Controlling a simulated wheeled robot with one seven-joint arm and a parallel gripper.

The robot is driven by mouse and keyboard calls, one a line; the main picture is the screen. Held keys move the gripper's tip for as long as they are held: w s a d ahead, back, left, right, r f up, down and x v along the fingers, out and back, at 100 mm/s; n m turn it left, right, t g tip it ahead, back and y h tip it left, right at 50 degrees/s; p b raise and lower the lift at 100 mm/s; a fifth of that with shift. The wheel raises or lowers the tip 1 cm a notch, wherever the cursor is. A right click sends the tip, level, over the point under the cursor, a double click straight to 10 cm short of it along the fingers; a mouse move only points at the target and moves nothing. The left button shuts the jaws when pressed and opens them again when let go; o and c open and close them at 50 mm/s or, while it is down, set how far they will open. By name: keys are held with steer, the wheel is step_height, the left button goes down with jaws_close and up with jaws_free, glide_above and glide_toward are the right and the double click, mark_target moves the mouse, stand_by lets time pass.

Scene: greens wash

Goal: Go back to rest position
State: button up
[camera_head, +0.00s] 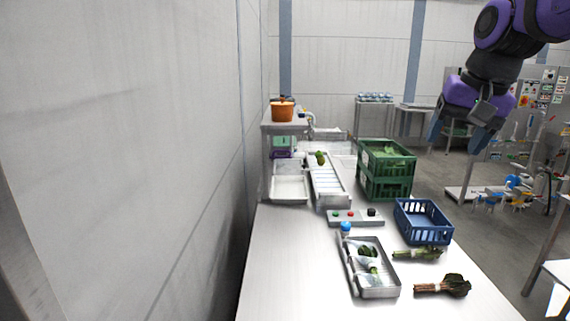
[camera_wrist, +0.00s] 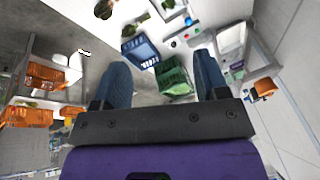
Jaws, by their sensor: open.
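My gripper (camera_head: 457,132) hangs at the upper right in the head view, raised to the right of the table and clear of everything on it. In the wrist view its two blue fingers (camera_wrist: 163,85) are spread apart with nothing held between them. The steel table (camera_head: 285,262) runs along the wall. A metal tray (camera_head: 381,293) holding leafy greens stands on it, with bunches of greens (camera_head: 420,254) and a second bunch (camera_head: 443,287) lying loose to its right.
A blue basket (camera_head: 424,221), stacked green crates (camera_head: 387,169), a button panel (camera_head: 356,217) and a conveyor (camera_head: 326,183) with one green item stand on the table. An orange pot (camera_head: 283,111) sits at the back. Open floor lies right of the table.

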steer(key=s+f+n+t, duration=0.1)
steer(key=s+f+n, duration=0.1)
steer(key=s, duration=0.7)
steer(key=s+d+f+n+h, duration=0.1)
steer(key=s+f+n, duration=0.1)
steer(key=s+f, duration=0.3)
steer(key=s, duration=0.4)
steer(key=shift+t, duration=0.4)
